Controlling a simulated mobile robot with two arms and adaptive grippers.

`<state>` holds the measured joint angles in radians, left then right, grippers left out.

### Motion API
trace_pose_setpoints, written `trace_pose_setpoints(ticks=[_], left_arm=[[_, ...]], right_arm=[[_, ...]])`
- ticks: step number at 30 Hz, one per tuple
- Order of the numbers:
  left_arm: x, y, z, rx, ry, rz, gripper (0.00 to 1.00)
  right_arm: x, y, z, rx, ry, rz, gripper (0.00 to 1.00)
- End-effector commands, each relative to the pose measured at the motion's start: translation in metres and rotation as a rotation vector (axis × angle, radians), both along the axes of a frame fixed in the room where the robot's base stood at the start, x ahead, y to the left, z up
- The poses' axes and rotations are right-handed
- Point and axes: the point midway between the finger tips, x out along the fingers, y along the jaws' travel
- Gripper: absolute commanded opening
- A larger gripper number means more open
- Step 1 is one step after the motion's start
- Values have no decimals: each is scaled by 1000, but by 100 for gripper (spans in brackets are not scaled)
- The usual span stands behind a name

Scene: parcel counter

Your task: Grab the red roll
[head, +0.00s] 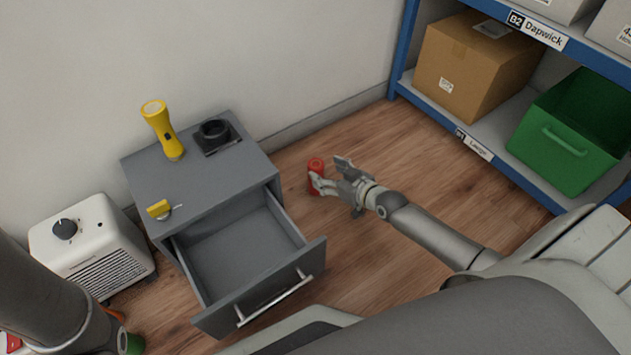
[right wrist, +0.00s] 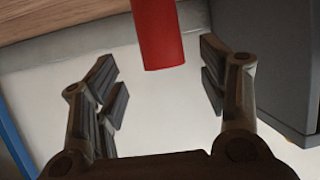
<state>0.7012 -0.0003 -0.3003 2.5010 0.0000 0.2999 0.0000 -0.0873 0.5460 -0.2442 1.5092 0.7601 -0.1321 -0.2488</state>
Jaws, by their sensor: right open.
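The red roll (head: 316,163) stands on the wooden floor just right of the grey drawer cabinet (head: 190,190). There are visible gaps between the roll and the fingers on both sides. My left arm shows at lower left, but its gripper is not visible.
The cabinet's drawer (head: 245,255) is pulled out and looks empty. A yellow flashlight (head: 161,128), a black tape dispenser (head: 215,135) and a small yellow item (head: 159,209) are on top. A white heater (head: 90,245) stands left. A blue shelf (head: 404,45) holds boxes and a green bin (head: 575,130).

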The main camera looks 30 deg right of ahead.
Motion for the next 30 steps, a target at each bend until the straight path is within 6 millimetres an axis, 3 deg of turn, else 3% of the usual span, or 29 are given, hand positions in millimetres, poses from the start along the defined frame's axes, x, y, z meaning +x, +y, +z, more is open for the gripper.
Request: trace_pose_setpoints(ticks=[7, 18, 30], left_arm=[[0, 0, -12, 0, 1, 0, 0], [0, 0, -48, 1, 0, 0, 0], [0, 0, -51, 1, 0, 0, 0]], right_arm=[[11, 3, -6, 0, -2, 0, 67], [44, 12, -23, 0, -2, -1, 67], [52, 14, -23, -1, 0, 0, 67]])
